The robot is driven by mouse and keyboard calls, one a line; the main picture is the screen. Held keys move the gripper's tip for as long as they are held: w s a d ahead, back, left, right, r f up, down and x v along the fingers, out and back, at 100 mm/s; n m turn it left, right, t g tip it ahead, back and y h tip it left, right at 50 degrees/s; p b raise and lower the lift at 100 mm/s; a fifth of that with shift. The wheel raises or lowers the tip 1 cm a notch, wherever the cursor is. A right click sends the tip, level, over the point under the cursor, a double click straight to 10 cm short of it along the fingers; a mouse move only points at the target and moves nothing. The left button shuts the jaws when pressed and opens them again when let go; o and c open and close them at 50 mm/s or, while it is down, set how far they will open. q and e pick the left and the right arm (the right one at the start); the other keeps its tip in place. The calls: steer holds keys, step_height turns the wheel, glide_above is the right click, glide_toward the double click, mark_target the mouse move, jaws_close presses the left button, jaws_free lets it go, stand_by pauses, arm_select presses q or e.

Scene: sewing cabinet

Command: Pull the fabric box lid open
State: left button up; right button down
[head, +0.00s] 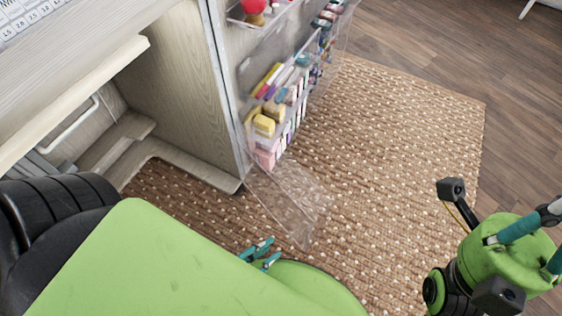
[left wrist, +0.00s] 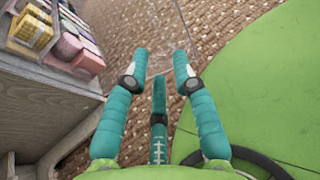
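A clear, see-through panel (head: 295,203), which looks like the fabric box lid, sticks out from the bottom of the cabinet's side rack, over the rug. It is tilted outward, with a gap between it and the rack. The rack's lowest compartment holds pink and pale folded pieces (head: 268,152). My left gripper (head: 262,250) is below and left of the panel's near corner. In the left wrist view its teal fingers (left wrist: 160,62) are spread, with faint clear edges beyond the tips. Contact with the panel cannot be told. My right gripper (head: 528,240) is at the right edge, its fingertips cut off.
The cabinet (head: 185,90) stands at upper left, with a pale pull-out board (head: 75,100). A woven brown rug (head: 400,130) lies clear right of the rack, with bare wood floor (head: 510,70) beyond.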

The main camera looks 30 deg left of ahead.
arm_select(q)
steer(key=shift+v, duration=1.6)
